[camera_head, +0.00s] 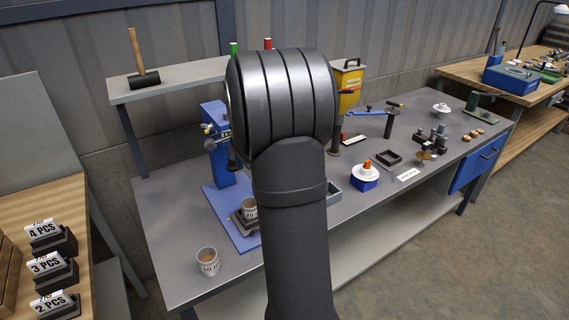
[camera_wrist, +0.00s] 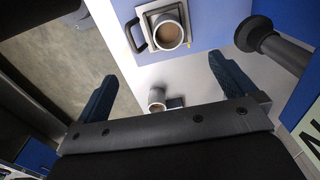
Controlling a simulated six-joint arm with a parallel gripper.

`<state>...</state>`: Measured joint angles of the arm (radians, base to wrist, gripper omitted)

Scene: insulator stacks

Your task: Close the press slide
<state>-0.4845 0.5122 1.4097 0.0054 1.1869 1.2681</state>
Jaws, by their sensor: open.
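The blue press (camera_head: 217,145) stands on the bench left of my arm, on a blue base plate (camera_head: 218,198). Its slide (camera_head: 236,219) is a grey plate at the front edge of the base, out from under the ram, with a white cup (camera_head: 250,206) on it. In the wrist view the slide (camera_wrist: 150,14) shows near the top with its dark handle (camera_wrist: 132,36) on the left. The dark round ram (camera_wrist: 258,34) is apart from it, at right. My gripper (camera_wrist: 164,68) is open and empty, its fingers below the slide in that view. My arm hides it in the head view.
A second white cup (camera_head: 208,263) stands at the bench's front left corner, and shows between my fingers in the wrist view (camera_wrist: 157,98). A yellow machine (camera_head: 347,88) stands behind my arm.

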